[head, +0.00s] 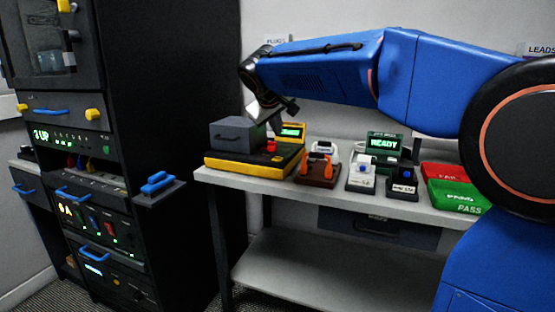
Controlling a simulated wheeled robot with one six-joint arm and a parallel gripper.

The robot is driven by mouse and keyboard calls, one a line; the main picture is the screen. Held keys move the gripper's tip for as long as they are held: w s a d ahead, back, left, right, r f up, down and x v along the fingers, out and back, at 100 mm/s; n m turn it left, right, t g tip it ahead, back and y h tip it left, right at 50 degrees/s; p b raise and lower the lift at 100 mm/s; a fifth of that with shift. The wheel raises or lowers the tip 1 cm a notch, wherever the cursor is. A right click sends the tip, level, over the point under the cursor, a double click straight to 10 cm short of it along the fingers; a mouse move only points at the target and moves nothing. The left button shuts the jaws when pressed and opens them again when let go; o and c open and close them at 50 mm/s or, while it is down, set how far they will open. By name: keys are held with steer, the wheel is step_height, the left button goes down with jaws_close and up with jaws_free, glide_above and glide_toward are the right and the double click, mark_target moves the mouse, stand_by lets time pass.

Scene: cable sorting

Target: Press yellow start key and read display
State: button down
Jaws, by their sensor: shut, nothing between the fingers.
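My gripper (272,118) hangs at the end of my blue arm, fingers down, above the yellow-and-black tester (252,172) on the bench. It is small and partly lost behind the tester's grey box (233,134), and looks shut and empty. A small yellow-framed display (292,132) with a green lit screen stands just right of my gripper; its text is too small to read. A red part (271,147) shows on the tester. I cannot make out a yellow start key for certain. A separate dark display (384,143) farther right reads READY in green.
The bench (330,195) also bears an orange-brown fixture (317,170), a white connector block (361,178) and a dark one (402,183). Red (446,171) and green PASS (456,197) trays sit at the right. A black equipment rack (95,200) stands left.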

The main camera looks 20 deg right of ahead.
mark_target(277, 159)
steer(key=shift+f, duration=3)
steer(key=shift+f, duration=0.2)
steer(key=shift+f, duration=0.25)
steer(key=shift+f, duration=0.35)
stand_by(0.6)
steer(key=shift+r, duration=0.8)
steer(key=shift+r, duration=2.5)
